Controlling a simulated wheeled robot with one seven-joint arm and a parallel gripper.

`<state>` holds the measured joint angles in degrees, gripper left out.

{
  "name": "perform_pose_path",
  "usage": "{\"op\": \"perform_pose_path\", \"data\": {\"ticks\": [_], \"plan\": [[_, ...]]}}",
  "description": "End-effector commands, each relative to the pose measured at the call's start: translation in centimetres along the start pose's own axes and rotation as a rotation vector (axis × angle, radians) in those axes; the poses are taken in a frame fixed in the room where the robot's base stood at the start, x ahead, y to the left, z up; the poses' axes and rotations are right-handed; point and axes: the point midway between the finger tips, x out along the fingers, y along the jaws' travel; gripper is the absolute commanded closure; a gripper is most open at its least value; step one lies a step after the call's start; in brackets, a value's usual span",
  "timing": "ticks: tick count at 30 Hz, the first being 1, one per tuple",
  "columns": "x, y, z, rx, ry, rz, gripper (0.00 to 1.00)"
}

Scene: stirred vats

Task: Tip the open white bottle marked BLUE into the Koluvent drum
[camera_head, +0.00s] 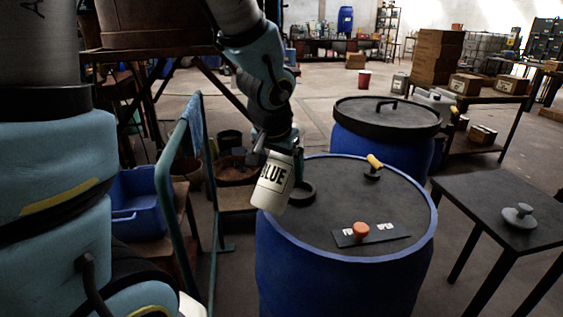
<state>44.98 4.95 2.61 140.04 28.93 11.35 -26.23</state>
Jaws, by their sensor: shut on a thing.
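My gripper (277,148) is shut on the white bottle marked BLUE (272,184) near its top. The bottle hangs in front of the left rim of the near blue drum (340,280), leaning slightly, its top a little to the right. Its mouth is hidden by the gripper. The near drum has a dark top with a raised dark ring (303,192) just right of the bottle; whether the ring is open inside is not clear. I can read no Koluvent name on either drum.
The near drum's top carries a yellow-handled fitting (374,165) and a plate with an orange knob (361,229). A second blue drum (375,145) with a black lid stands behind. A dark table (490,205) with a grey lid (519,215) is right. A green rail (208,180) stands left.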

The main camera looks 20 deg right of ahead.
Motion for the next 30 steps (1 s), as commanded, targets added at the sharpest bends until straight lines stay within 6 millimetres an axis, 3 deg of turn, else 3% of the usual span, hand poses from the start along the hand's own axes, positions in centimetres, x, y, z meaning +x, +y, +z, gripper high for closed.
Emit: {"op": "perform_pose_path", "data": {"ticks": [30], "plan": [[0.03,-0.07,0.71,0.018,-0.125,-0.008,1.00]]}}
